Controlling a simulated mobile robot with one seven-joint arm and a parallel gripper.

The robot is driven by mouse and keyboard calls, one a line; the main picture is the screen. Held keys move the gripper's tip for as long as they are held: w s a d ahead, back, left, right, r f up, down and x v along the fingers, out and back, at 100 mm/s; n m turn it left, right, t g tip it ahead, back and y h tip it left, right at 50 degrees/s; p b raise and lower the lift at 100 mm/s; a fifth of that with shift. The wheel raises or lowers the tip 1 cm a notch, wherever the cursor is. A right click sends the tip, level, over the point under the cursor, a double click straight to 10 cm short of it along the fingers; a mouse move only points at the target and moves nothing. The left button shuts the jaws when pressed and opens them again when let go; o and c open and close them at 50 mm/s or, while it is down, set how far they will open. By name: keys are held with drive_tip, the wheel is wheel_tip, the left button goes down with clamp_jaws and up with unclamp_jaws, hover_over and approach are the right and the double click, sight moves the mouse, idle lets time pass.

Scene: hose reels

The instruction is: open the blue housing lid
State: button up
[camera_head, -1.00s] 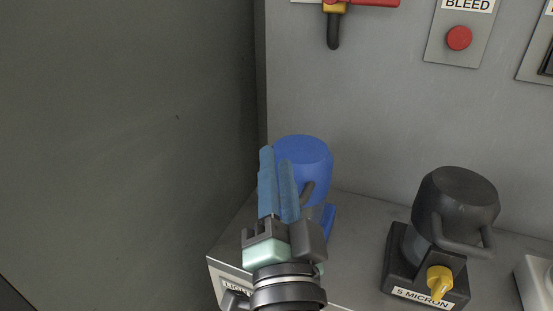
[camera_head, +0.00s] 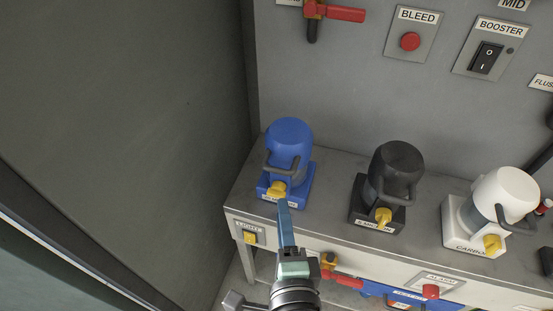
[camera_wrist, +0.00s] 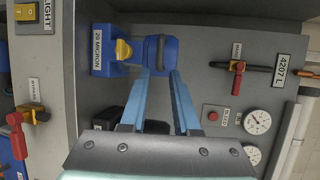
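The blue housing (camera_head: 290,160) stands upright at the left end of the grey shelf, with its blue lid (camera_head: 288,132) on top, a dark handle on its side and a yellow latch (camera_head: 277,189) at its front. In the wrist view the blue lid (camera_wrist: 160,50) shows beyond my fingers, the yellow latch (camera_wrist: 123,49) left of it. My gripper (camera_head: 284,202) is in front of the housing, its blue fingertips overlapping the area just below the latch. In the wrist view the fingers (camera_wrist: 161,76) stand apart with nothing held between them. I cannot tell whether they touch the housing.
A black housing (camera_head: 396,165) and a white housing (camera_head: 500,200) stand to the right on the shelf (camera_head: 335,205). The wall panel behind carries a red-handled valve (camera_head: 335,13), a red button (camera_head: 410,41) and a switch (camera_head: 486,57). A dark wall (camera_head: 130,110) closes the left side.

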sight(277, 173)
drive_tip(key=w, duration=0.4)
drive_tip(key=w+f, duration=0.1)
drive_tip(key=w, duration=0.3)
drive_tip(key=w+a+f, duration=0.1)
drive_tip(key=w, duration=0.3)
drive_tip(key=shift+w+f, duration=0.15)
drive_tip(key=shift+w, duration=0.1)
drive_tip(key=shift+c, duration=0.2)
clamp_jaws()
idle(0.9)
